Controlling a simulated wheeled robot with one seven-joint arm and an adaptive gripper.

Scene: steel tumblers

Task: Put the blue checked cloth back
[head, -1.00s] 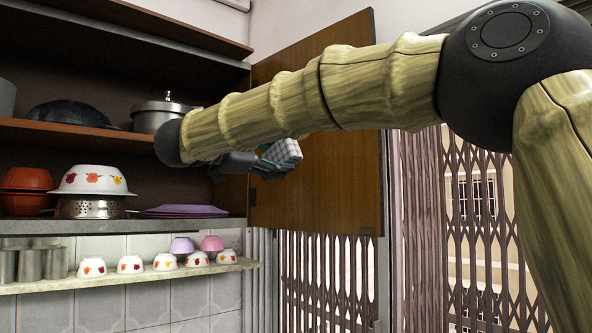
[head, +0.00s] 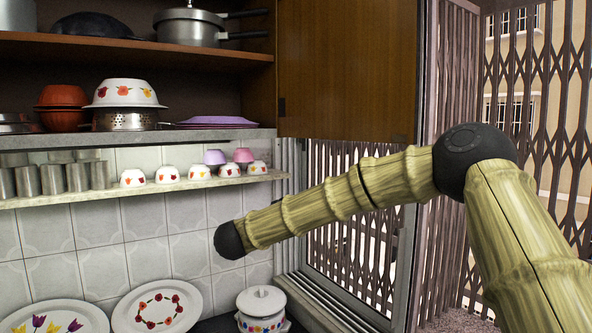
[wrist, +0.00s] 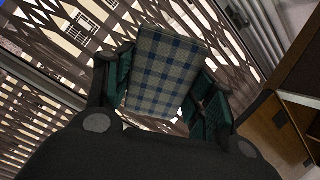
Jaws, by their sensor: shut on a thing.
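The blue checked cloth (wrist: 166,72) shows in the wrist view as a flat, folded, block-like piece with blue and pale checks. My gripper (wrist: 163,95) has its dark green fingers on both sides of the cloth and is shut on it. The cloth is held up, with the window grille behind it. In the head view my arm reaches left in front of the window, and its black end joint is in front of the tiled wall. The gripper and the cloth are hidden there.
An upper shelf holds a pressure cooker (head: 188,27). Below are a flowered bowl (head: 124,93) and purple plates (head: 217,121). A narrow ledge (head: 150,188) carries steel tumblers (head: 52,179) and small bowls. Flowered plates (head: 158,308) and a lidded pot (head: 262,304) stand lower. The cabinet door (head: 348,70) hangs open.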

